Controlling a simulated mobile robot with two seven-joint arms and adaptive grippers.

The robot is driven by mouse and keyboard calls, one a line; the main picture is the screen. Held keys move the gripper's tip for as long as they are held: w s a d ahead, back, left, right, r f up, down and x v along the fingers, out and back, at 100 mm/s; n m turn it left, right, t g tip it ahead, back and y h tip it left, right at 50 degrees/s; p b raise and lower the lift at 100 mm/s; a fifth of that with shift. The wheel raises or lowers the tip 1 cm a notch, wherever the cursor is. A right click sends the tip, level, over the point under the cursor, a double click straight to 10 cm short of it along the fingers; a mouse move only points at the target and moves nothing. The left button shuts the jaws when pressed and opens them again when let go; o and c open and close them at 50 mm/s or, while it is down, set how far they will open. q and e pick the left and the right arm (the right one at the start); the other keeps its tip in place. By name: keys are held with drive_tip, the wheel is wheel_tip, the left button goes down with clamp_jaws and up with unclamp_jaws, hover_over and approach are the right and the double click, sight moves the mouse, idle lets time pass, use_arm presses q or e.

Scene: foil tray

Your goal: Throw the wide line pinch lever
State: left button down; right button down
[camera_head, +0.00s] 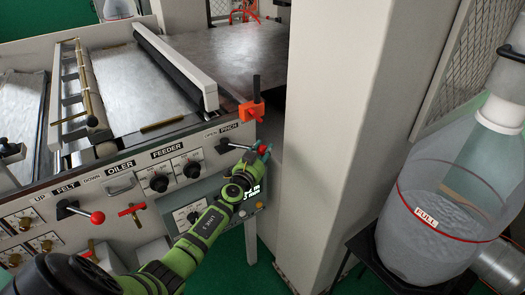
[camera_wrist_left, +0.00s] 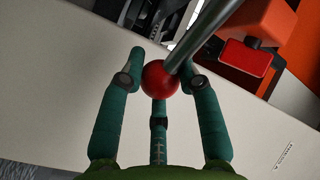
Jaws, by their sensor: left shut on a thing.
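The pinch lever (camera_head: 240,147) is on the front panel of the machine, under the PINCH label at the panel's right end. Its shaft points to the right from a black hub and ends in a red ball knob (camera_head: 262,149). My left gripper (camera_head: 264,154), on the green arm, is shut on this knob. In the left wrist view the red knob (camera_wrist_left: 160,78) sits among the teal fingers, with the grey shaft running up to the right. The fingers partly hide the knob in the head view. My right gripper is not in view.
An orange clamp (camera_head: 252,110) with a black handle stands just above the lever. A beige pillar (camera_head: 330,130) rises close to the right of the gripper. A second red-knobbed lever (camera_head: 97,217) is on the panel's left.

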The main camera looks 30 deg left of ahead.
use_arm(q)
drive_tip(key=shift+s, duration=0.1)
drive_tip(key=shift+s+d+f+m+h, duration=0.1)
drive_tip(key=shift+m+h, duration=0.2)
drive_tip(key=s+m+g+h+b, duration=0.1)
drive_tip(key=s+m+h+b, duration=0.3)
drive_tip(key=s+m+h, duration=0.2)
drive_tip(key=s+h, duration=0.2)
drive_tip(key=h, duration=0.2)
drive_tip(key=shift+s+a+m+g+h, duration=0.2)
drive_tip(key=shift+a+m+g+h, duration=0.1)
drive_tip(key=shift+a+m, duration=0.1)
drive_tip(key=shift+s+a+f, duration=0.1)
drive_tip(key=shift+s+f, duration=0.05)
drive_tip(key=shift+s, duration=0.15)
